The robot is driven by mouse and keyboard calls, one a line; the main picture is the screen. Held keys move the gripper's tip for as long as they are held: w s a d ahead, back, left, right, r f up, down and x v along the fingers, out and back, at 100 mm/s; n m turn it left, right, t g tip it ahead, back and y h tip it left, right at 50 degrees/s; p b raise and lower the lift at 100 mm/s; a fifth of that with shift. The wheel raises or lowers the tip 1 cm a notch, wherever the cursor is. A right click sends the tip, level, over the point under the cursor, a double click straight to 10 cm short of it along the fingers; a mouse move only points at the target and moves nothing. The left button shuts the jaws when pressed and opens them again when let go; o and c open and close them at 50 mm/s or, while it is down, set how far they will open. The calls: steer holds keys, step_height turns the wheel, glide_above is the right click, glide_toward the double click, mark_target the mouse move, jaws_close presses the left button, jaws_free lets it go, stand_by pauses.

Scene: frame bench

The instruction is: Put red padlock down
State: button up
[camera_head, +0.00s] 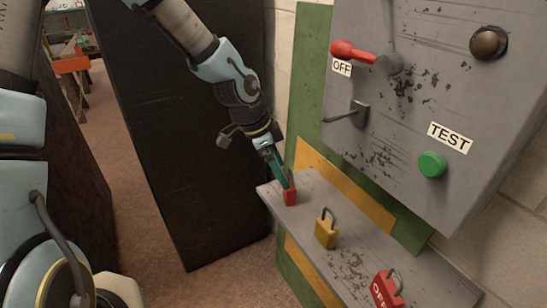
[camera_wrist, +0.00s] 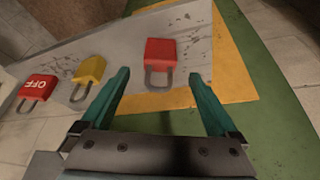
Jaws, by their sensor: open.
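The red padlock (camera_head: 290,197) stands on the left end of the grey shelf (camera_head: 336,262) in the head view. In the wrist view the red padlock (camera_wrist: 160,54) is on the shelf (camera_wrist: 196,42), with its shackle toward my gripper. My gripper (camera_head: 281,174) is just at the padlock in the head view, its fingers partly overlapping the padlock's top. In the wrist view my gripper (camera_wrist: 160,82) has its two green fingers spread apart, one on each side of the padlock, with clear gaps. The fingers do not touch it there.
A yellow padlock (camera_head: 326,232) and a red padlock marked OFF (camera_head: 387,288) stand farther along the shelf. Above is a grey panel with a red lever (camera_head: 352,51), a hasp (camera_head: 357,114) and a green TEST button (camera_head: 432,164). A dark cabinet (camera_head: 178,130) is at left.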

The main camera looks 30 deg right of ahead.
steer(key=shift+v, duration=2.5)
steer(key=w+a+n+t+y, duration=0.1)
steer(key=w+a+n, duration=0.35)
steer(key=a, duration=0.55)
steer(key=w+a+n+t+y, duration=0.2)
steer(key=w+a+n, duration=0.3)
steer(key=a, duration=0.5)
steer(key=s+a+r+n, duration=0.1)
steer(key=a+n, duration=0.5)
steer(key=a, duration=0.2)
steer(key=s+a+r+n, duration=0.1)
steer(key=a+r+n, duration=0.1)
steer(key=a+n, duration=0.4)
steer(key=a, duration=0.3)
steer(key=shift+s+r+n+t+y, duration=0.2)
steer(key=shift+r+n+t+y, duration=0.1)
steer(key=shift+n+y, duration=0.1)
